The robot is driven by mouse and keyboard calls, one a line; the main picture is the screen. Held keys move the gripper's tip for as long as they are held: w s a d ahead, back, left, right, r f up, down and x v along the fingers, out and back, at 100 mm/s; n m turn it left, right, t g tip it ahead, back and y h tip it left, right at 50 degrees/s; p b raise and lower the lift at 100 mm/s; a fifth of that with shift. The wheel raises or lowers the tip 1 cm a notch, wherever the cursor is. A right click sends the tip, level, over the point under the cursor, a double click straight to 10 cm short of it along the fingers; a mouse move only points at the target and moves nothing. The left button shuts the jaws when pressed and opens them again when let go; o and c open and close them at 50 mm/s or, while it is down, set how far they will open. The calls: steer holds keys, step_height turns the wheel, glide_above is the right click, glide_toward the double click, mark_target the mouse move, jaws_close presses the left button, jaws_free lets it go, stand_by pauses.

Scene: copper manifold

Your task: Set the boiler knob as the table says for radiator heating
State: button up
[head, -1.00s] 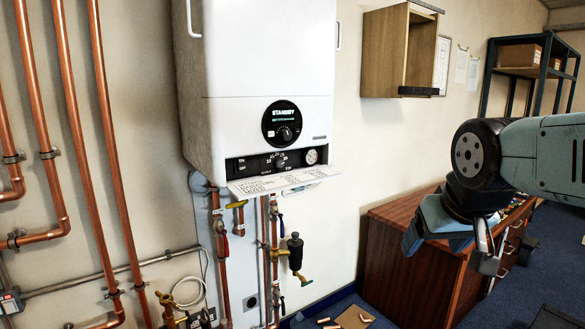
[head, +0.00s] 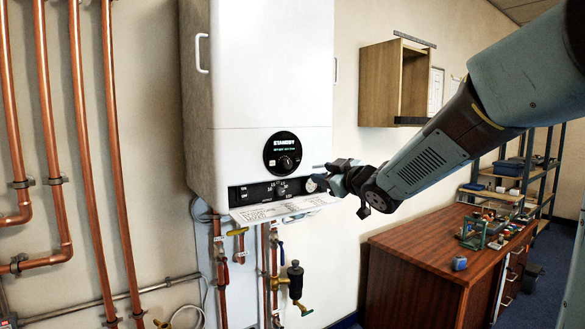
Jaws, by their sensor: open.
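The white boiler (head: 258,75) hangs on the wall in the head view. A round black dial (head: 283,153) on its front has a display reading STANDBY. Below it is a black control strip (head: 246,194) with a knob (head: 282,187) ringed by small numbers; I cannot read its setting. A white printed table (head: 270,210) lies on the lowered flap under the strip; its text is too small to read. My gripper (head: 322,177) is open at the right end of the strip, right of the knob.
Copper pipes (head: 80,150) run up the wall at left. Pipes and valves (head: 296,280) hang below the boiler. A wooden open cabinet (head: 380,86) is on the wall at right. A wooden bench (head: 430,255) with tools stands below my arm.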

mark_target(289, 165)
steer(key=shift+n+y, duration=0.5)
steer(key=shift+y, duration=0.1)
steer(key=x, duration=0.9)
steer(key=a+x, duration=0.1)
steer(key=x, duration=0.4)
steer(key=shift+a+f, duration=0.1)
steer(key=shift+a, duration=0.15)
steer(key=shift+c, duration=0.3)
steer(key=c, duration=0.7)
